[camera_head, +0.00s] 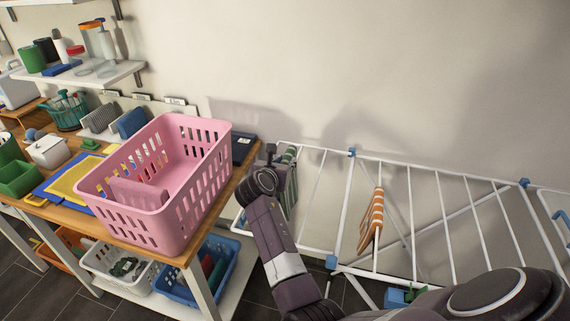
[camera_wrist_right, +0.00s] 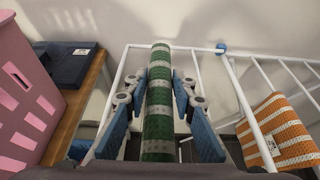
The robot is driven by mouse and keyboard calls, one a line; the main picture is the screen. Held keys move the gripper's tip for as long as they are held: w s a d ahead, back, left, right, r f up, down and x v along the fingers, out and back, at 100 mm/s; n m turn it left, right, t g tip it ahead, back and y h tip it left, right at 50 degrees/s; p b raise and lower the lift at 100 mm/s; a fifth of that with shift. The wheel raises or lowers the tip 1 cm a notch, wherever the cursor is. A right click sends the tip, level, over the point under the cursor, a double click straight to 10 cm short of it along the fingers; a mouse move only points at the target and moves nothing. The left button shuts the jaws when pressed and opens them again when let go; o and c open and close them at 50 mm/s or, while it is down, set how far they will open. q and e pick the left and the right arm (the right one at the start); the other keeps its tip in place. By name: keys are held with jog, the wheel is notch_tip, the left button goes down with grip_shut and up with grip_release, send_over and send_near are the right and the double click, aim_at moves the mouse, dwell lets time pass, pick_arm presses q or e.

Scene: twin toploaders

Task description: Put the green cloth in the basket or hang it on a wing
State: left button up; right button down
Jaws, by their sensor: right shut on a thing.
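The green cloth (camera_head: 290,182), striped green and white, hangs at the left end of the drying rack's wing (camera_head: 316,190), just right of the table. My right gripper (camera_head: 272,165) is at its top and partly covers it in the head view. In the right wrist view the cloth (camera_wrist_right: 158,118) stands lengthwise between the blue-padded fingers of my right gripper (camera_wrist_right: 157,100), which are shut on it. I cannot tell whether the cloth rests on a rod. The pink basket (camera_head: 205,190) stands on the table to the left, with a pink cloth (camera_head: 138,193) inside. My left gripper is out of view.
An orange striped cloth (camera_head: 372,220) hangs on the rack to the right; more white rods there are bare. The wooden table (camera_head: 222,208) holds a dark box (camera_head: 242,147) behind the basket. White and blue (camera_head: 212,272) baskets sit on the lower shelf. A wall closes the back.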

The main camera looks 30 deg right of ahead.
jog(key=shift+f+b, duration=0.4)
jog(key=shift+f, duration=0.45)
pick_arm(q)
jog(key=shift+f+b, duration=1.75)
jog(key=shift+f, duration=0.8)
pick_arm(e)
jog(key=shift+f, duration=3.85)
jog(key=c, duration=1.5)
grip_release()
jog(key=shift+c, duration=0.2)
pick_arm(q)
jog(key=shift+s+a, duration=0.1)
